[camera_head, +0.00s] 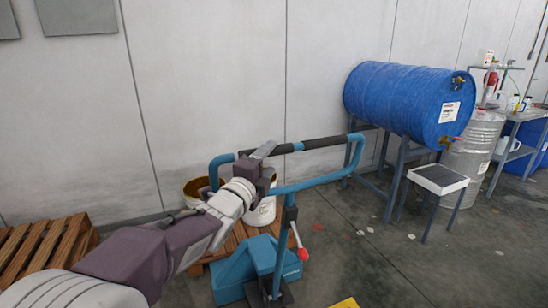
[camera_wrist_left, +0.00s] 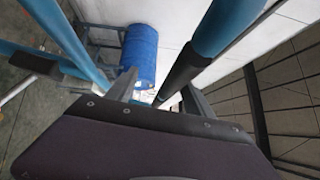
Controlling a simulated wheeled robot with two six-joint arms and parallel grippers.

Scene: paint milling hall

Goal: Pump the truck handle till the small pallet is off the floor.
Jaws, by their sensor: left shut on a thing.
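The truck handle (camera_head: 318,183) is a blue loop with black grip sections on its top bar, standing up from the blue pallet truck (camera_head: 250,262). My left gripper (camera_head: 264,152) is shut on the handle's top bar, at the left part of the loop. In the left wrist view the bar (camera_wrist_left: 214,32) runs close by the fingers (camera_wrist_left: 160,92). The small wooden pallet (camera_head: 232,238) is behind the truck and bears white buckets (camera_head: 262,212). The truck and my arm hide much of it, so I cannot tell whether it touches the floor. My right gripper is not in view.
A blue drum (camera_head: 400,100) lies on a stand at the right, with a small grey-topped stool (camera_head: 438,180) before it. A metal drum (camera_head: 475,150) and a bench are beyond. Another wooden pallet (camera_head: 45,245) is at the left. The floor at right front is clear.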

